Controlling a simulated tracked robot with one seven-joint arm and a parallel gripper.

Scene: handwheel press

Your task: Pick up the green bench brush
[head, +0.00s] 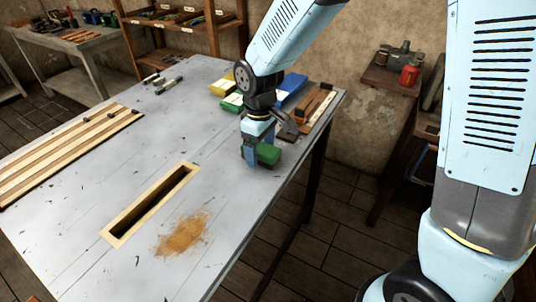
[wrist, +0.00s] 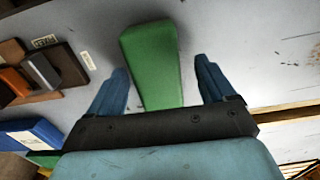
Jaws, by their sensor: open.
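The green bench brush (head: 268,154) lies near the right edge of the grey table, beneath my gripper (head: 250,152). In the wrist view the brush (wrist: 151,60) shows as a long green block, wider at its far end. My gripper (wrist: 163,88) is open there, with one blue finger on each side of the brush and a gap visible on both sides. The near end of the brush is hidden behind the gripper body. I cannot tell how far the fingertips are above the table.
Blue (head: 291,88), yellow and green boxes and wooden blocks (head: 318,108) stand close behind the brush. A framed slot (head: 150,204) and a patch of brown dust (head: 182,235) are on the near tabletop. Slatted boards (head: 70,150) lie at left. The table's middle is clear.

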